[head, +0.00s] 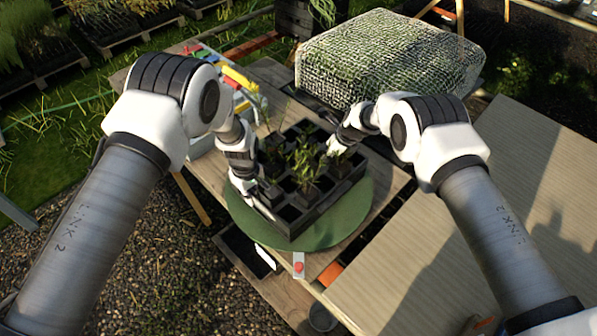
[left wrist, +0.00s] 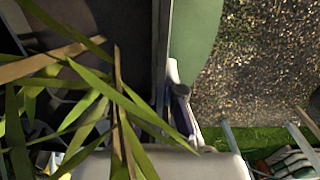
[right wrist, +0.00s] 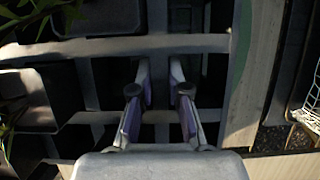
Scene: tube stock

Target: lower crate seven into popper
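The black crate (head: 315,212) has several square cells with grassy plants in some. It lies over a round green disc (head: 352,212); I cannot tell whether they touch. My left gripper (head: 250,188) is at the crate's left side. In the left wrist view one finger (left wrist: 180,105) lies against the outside of the crate wall (left wrist: 162,50); the other is hidden behind the wall and leaves. My right gripper (head: 338,148) is at the far right side. In the right wrist view its fingers (right wrist: 160,85) straddle a crate wall closely. No part is clearly recognisable as the popper.
A small box with a red button (head: 299,266) is at the table's front edge. A mesh-covered block (head: 390,58) stands behind. A wooden board (head: 440,255) fills the right. Coloured items (head: 236,78) lie at the back left. Gravel (head: 130,245) is at the left.

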